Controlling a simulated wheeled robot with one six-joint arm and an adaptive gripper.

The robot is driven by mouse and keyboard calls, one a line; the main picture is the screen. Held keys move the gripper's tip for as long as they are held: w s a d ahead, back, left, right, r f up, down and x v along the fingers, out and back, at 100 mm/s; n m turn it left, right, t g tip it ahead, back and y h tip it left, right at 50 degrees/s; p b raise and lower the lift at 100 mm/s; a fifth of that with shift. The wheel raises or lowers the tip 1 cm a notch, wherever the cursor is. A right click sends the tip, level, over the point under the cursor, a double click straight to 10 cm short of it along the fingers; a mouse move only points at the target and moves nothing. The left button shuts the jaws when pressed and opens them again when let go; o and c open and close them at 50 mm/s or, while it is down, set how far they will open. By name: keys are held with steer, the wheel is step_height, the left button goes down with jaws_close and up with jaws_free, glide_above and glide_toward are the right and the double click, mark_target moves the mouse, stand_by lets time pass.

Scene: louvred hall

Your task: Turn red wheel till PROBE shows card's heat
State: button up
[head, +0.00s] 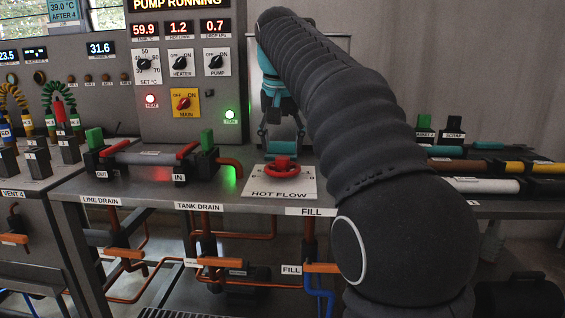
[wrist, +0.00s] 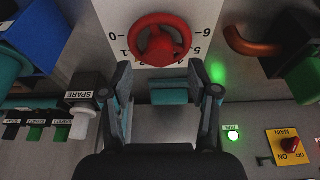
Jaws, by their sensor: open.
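The red wheel (head: 281,166) sits on the white HOT FLOW plate (head: 268,188) on the bench. In the wrist view the red wheel (wrist: 146,40) lies just beyond the fingertips, with a numbered scale around it. My gripper (head: 283,148) is open above and behind the wheel; in the wrist view my gripper (wrist: 161,72) has nothing between its fingers, and contact with the wheel is not visible. The card (head: 64,11) at upper left reads 39.0 °C, AFTER 4. A display (head: 101,49) below it reads 31.6; its small label is unreadable, so I cannot tell whether it is PROBE.
The control panel (head: 180,90) shows PUMP RUNNING and 59.9, 1.2 and 0.7; its RUN lamp (head: 230,115) is green. A SPARE block (wrist: 86,92) is left of my gripper in the wrist view.

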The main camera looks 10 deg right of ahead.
mark_target(282, 158)
steer(key=shift+b+x, duration=0.9)
steer(key=shift+x, duration=0.85)
steer(key=shift+f, duration=0.1)
steer(key=shift+b+x, duration=0.4)
steer(key=shift+x, duration=0.55)
